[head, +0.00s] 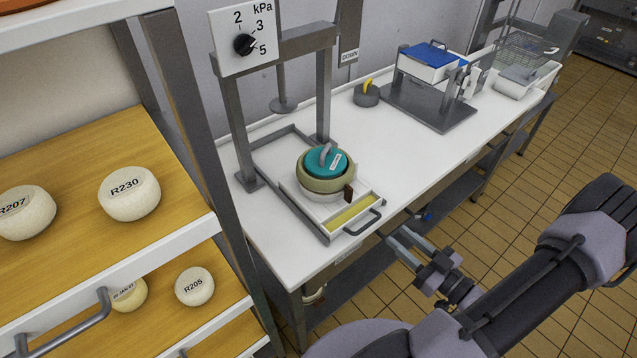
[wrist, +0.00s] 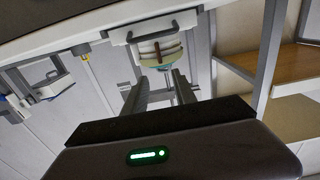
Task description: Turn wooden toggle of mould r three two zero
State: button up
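The mould (head: 312,184) is a round olive-beige tub with a teal lid (head: 318,161), a grey lid handle and a small label I cannot read. It sits on the press tray. Its brown wooden toggle (head: 348,193) stands upright on the front-right side. The mould also shows in the wrist view (wrist: 155,47), small, with brown parts on its side. My gripper (head: 395,238) is in front of the bench edge, to the right of and lower than the toggle, apart from it. In the wrist view its two fingers (wrist: 157,90) are spread with nothing between them.
A grey press frame with a kPa dial (head: 244,44) stands around the mould. The tray has a yellowish front channel and a dark handle (head: 363,222). Shelves with white cheeses (head: 130,194) are at left. A blue-topped scale-like device (head: 432,57) stands farther back.

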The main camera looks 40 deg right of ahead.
aim_at(352, 196)
jog(key=w+b, duration=0.1)
jog(key=w, duration=0.4)
jog(key=w+b, duration=0.1)
jog(key=w, duration=0.5)
jog(key=w+a+b, duration=0.1)
jog(key=w+b, duration=0.1)
jog(key=w, duration=0.3)
jog(key=shift+w, duration=0.4)
jog(key=shift+c, duration=0.4)
grip_shut()
